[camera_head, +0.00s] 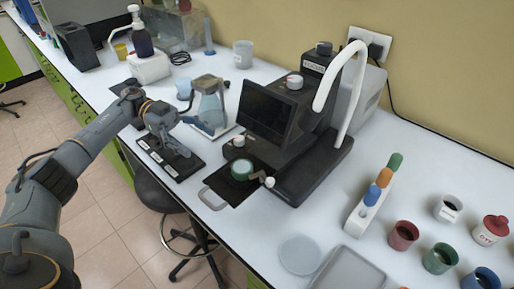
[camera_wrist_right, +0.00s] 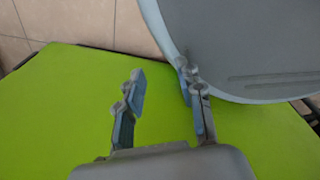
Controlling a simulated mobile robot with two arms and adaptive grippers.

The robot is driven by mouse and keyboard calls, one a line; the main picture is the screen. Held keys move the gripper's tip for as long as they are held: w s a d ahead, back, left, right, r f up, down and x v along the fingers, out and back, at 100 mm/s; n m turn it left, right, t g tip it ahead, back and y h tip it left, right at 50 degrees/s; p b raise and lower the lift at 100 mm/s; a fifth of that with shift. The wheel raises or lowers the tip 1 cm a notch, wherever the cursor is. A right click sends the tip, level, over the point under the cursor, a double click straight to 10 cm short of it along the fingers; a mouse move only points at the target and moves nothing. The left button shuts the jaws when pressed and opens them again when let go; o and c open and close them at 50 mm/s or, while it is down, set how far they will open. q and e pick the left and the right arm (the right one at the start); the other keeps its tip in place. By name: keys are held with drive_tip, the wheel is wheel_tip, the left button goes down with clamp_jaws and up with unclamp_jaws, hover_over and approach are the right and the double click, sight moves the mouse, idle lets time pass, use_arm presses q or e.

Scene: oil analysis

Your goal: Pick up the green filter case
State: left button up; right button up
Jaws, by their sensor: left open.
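A round green-rimmed case (camera_head: 242,169) with a pale top sits on the dark plate in front of the black instrument; I take it as the green filter case, though a green-topped piece (camera_head: 395,162) also stands in a white rack. My left gripper (camera_head: 194,143) is open, left of the round case and apart from it, above a black mat (camera_head: 184,166) on the bench. My right gripper (camera_wrist_right: 160,92) is open and empty in the right wrist view, with a green panel behind it. The right gripper is not visible in the head view.
A glass flask (camera_head: 208,101) stands close behind my left gripper. The black instrument (camera_head: 268,115) with a screen fills the middle. Red (camera_head: 403,235), green (camera_head: 440,258) and blue (camera_head: 481,279) cups stand right. A stool (camera_head: 160,193) is by the bench's front edge.

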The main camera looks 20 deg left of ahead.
use_arm(q)
drive_tip(key=p, duration=0.2)
approach(239, 165)
drive_tip(key=d, duration=0.4)
drive_tip(key=s+d, duration=0.1)
drive_tip(key=d, duration=0.1)
drive_tip(key=shift+f+p, duration=0.25)
drive_tip(key=shift+p, duration=0.1)
drive_tip(key=d, duration=0.2)
drive_tip(key=d+p, duration=0.1)
drive_tip(key=shift+s+d+f, duration=0.15)
drive_tip(key=shift+d+f, duration=0.2)
drive_tip(key=shift+d+f+p, duration=0.1)
drive_tip(key=shift+d+p, duration=0.2)
drive_tip(key=shift+d, duration=0.05)
drive_tip(key=c, duration=1)
drive_tip(key=shift+c, duration=0.3)
use_arm(e)
drive_tip(key=s+r, duration=0.2)
drive_tip(key=r, duration=0.2)
drive_tip(key=shift+s+d+r, duration=0.1)
drive_tip(key=shift+s+d, duration=0.05)
drive_tip(key=shift+s, duration=0.25)
